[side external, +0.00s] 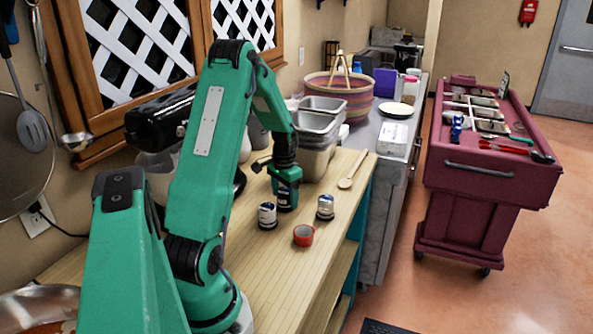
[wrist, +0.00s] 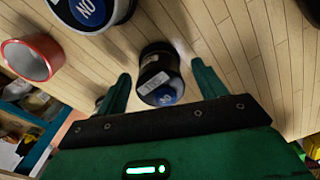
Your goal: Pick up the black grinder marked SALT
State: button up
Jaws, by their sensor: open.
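A small black grinder (wrist: 158,66) with a white label and a blue end lies in view between my gripper's two green fingers in the wrist view. The label is too small to read. My gripper (wrist: 160,74) is open, one finger on each side of the grinder, with gaps visible. In the side view my gripper (side external: 286,186) points down over the dark grinder (side external: 285,199) on the wooden counter, hiding its upper part. I cannot tell whether the fingers reach its full height.
Two similar jars stand on the counter, one to the left (side external: 267,216) and one to the right (side external: 325,208). Behind are metal pans (side external: 322,106) and a wooden spoon (side external: 353,170).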

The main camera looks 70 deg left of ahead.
aim_at(287, 191)
jog(key=shift+f, duration=0.65)
jog(key=c, duration=1.3)
jog(key=shift+r, duration=0.2)
jog(key=shift+a+r, duration=0.1)
jog(key=shift+r, duration=0.5)
jog(key=r, duration=0.1)
jog(key=d+r, duration=0.1)
jog(key=r, duration=0.1)
jog(key=shift+w+r, duration=0.1)
jog(key=shift+w, duration=0.1)
jog(key=w+d+r, duration=0.1)
jog(key=d+r, duration=0.1)
jog(key=d, duration=0.1)
jog(key=w+d+r, duration=0.1)
jog(key=d+r, duration=0.1)
jog(key=d, duration=0.1)
jog(key=w+d+r, duration=0.1)
jog(key=d+r, duration=0.1)
jog(key=d, duration=0.2)
jog(key=shift+w+d+r, duration=0.1)
jog(key=shift+w+r, duration=0.05)
jog(key=shift+w, duration=0.1)
